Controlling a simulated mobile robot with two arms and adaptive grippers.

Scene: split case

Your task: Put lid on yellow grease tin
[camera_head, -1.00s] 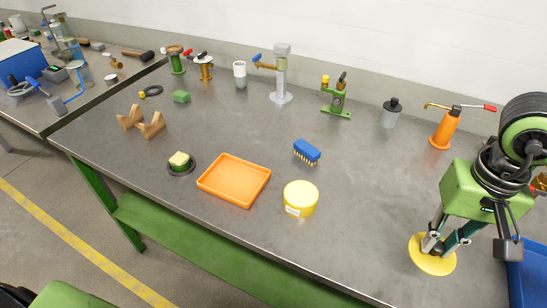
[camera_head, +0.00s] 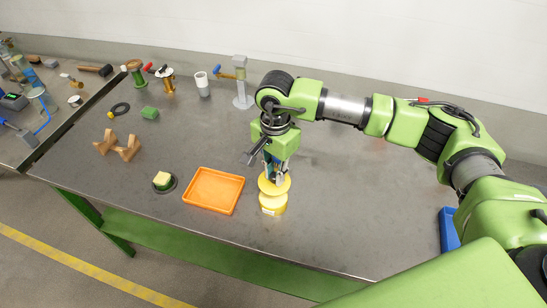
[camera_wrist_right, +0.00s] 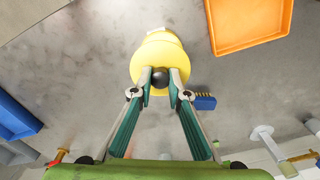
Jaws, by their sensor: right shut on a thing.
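The yellow grease tin (camera_head: 272,207) stands on the bench to the right of the orange tray. My right gripper (camera_head: 273,174) is shut on the black knob of the round yellow lid (camera_head: 274,187). The lid is directly over the tin in the head view and hides its top. In the right wrist view the lid (camera_wrist_right: 157,57) covers much of the tin (camera_wrist_right: 160,37), with the dark knob between my right fingertips (camera_wrist_right: 160,78). I cannot tell whether the lid touches the tin. My left gripper is not in view.
The orange tray (camera_head: 213,190) is close to the left of the tin. A dark dish with a sponge (camera_head: 162,181) stands farther left. The blue brush (camera_wrist_right: 205,101) lies near the tin. A blue bin (camera_head: 449,229) is at the right. Bench right of the tin is clear.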

